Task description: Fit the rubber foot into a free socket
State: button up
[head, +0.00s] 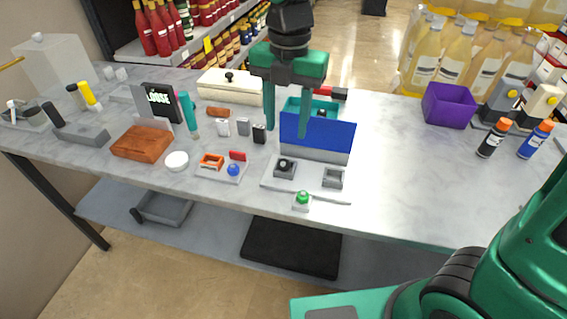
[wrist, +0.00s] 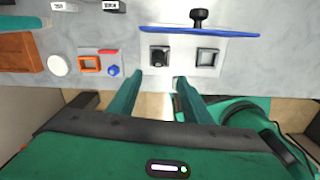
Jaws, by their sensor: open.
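A light plate (head: 302,188) near the table's front holds two grey square sockets. The left socket (head: 278,173) has a black round piece (head: 284,163) in it; it also shows in the wrist view (wrist: 158,57). The right socket (head: 333,178) looks empty, also in the wrist view (wrist: 207,57). My gripper (head: 287,134) is open and empty, above the table by the blue panel. Its fingers also show in the wrist view (wrist: 163,80).
The upright blue panel (head: 318,133) stands just behind the plate. A green button (head: 302,198) sits at the plate's front. A tray with an orange frame (head: 211,161) and blue knob (head: 233,170) lies to the left.

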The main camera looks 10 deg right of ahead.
aim_at(283, 163)
jog(key=shift+n, duration=0.4)
jog(key=f, duration=1.1)
jog(key=shift+a, duration=0.3)
jog(key=shift+r, duration=0.1)
grip_shut()
